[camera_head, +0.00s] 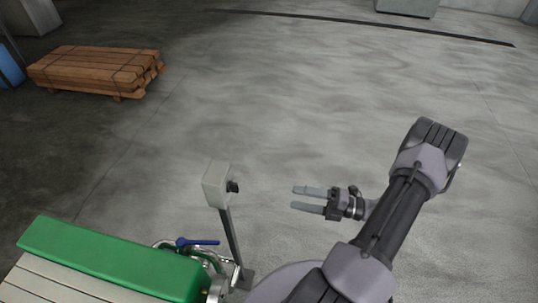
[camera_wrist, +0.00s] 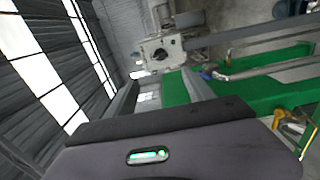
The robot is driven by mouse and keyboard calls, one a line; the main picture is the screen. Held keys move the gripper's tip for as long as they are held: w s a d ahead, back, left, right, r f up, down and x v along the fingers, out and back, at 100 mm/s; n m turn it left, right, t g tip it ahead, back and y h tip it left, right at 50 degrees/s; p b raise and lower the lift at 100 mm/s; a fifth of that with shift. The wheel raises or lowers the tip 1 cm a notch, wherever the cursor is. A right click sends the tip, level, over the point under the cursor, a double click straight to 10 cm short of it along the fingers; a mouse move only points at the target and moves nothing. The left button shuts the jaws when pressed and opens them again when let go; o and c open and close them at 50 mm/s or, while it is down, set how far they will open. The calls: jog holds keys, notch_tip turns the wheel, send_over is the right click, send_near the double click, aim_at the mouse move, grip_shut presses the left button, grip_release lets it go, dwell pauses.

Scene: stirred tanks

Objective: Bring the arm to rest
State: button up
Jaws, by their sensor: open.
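My gripper (camera_head: 309,199) is in the head view, right of the picture's middle, at the end of my bent arm. Its two fingers point left and stand apart, with nothing between them. In the picture the fingers lie right of a grey switch box on a post (camera_head: 217,184), with a gap between; I cannot tell the depth. In the wrist view a box with a dark round knob (camera_wrist: 161,54) shows near the top middle.
A green-edged machine (camera_head: 115,258) with a blue-handled valve (camera_head: 197,242) stands at the lower left. Stacked timber (camera_head: 95,70) lies at the far left. Open concrete floor (camera_head: 300,100) fills the middle. Green parts (camera_wrist: 265,92) and pipes show at right in the wrist view.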

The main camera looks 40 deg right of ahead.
jog(key=w+a+r+n+g+b, duration=0.2)
jog(key=a+r+n+g+b, duration=0.15)
jog(key=a+n+g, duration=0.5)
jog(key=w+a+r+n+g+b, duration=0.2)
jog(key=a+r+n+g, duration=0.3)
jog(key=n, duration=0.6)
jog(key=s+a+r+n+t+h+b, duration=0.2)
jog(key=a+n, duration=0.5)
jog(key=n, duration=0.4)
jog(key=s+a+r+n+t+h+b, duration=0.3)
jog(key=a+n+h, duration=0.4)
jog(key=n, duration=0.5)
jog(key=shift+s+a+r+b, duration=0.15)
jog(key=shift+s+r+b, duration=0.6)
jog(key=shift+s, duration=0.35)
